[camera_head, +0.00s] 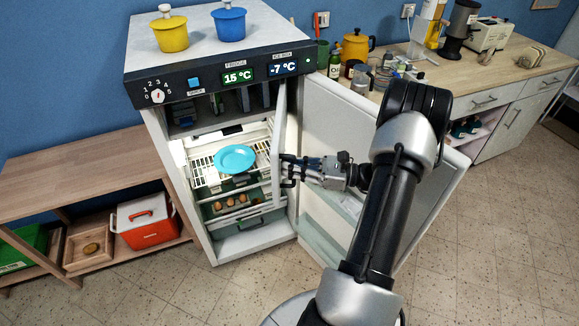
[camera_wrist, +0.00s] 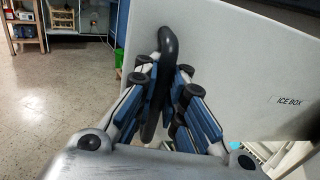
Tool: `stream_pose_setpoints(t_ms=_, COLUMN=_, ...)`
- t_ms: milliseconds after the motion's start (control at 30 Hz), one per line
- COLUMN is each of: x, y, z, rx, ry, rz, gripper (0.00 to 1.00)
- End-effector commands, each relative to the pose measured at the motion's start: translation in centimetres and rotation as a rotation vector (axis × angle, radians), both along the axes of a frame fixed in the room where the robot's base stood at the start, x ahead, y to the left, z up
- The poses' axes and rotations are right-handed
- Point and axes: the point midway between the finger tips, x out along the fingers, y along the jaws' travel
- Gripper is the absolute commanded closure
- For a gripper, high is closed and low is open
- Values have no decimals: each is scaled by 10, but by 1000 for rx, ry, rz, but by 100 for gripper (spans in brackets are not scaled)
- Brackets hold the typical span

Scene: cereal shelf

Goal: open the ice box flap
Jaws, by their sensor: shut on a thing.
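The ice box flap (camera_head: 279,125) is a pale panel in the upper part of the fridge (camera_head: 250,245). In the head view it stands nearly edge-on, swung out at the right side of the opening. In the wrist view the flap (camera_wrist: 225,55) fills the upper right and carries an "ICE BOX" label (camera_wrist: 289,101). Its curved black handle (camera_wrist: 166,45) runs down between the fingers of my gripper (camera_wrist: 166,88). My gripper is shut on this handle; in the head view it (camera_head: 287,171) is at the flap's right. Dark items show inside the ice box.
The large fridge door (camera_head: 335,115) stands open on the right, behind my arm. A blue plate (camera_head: 235,159) lies on the rack inside, above eggs (camera_head: 230,202). A low wooden shelf (camera_head: 75,170) stands left. The floor in front is clear.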

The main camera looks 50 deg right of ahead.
Motion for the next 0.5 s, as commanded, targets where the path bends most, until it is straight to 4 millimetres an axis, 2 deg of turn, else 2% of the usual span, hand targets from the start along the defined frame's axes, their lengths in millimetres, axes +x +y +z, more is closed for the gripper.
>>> stream_pose_setpoints(t_ms=33, x=-1, y=2, z=-2, rx=6, ry=5, rz=6, gripper=100)
stream_pose_setpoints(t_ms=67, x=-1, y=3, z=-2, rx=6, ry=5, rz=6, gripper=92)
stream_pose_setpoints(t_ms=233, x=-1, y=2, z=-2, rx=4, ry=4, rz=5, gripper=81)
stream_pose_setpoints(t_ms=500, x=0, y=1, z=0, rx=2, ry=2, rz=3, gripper=81)
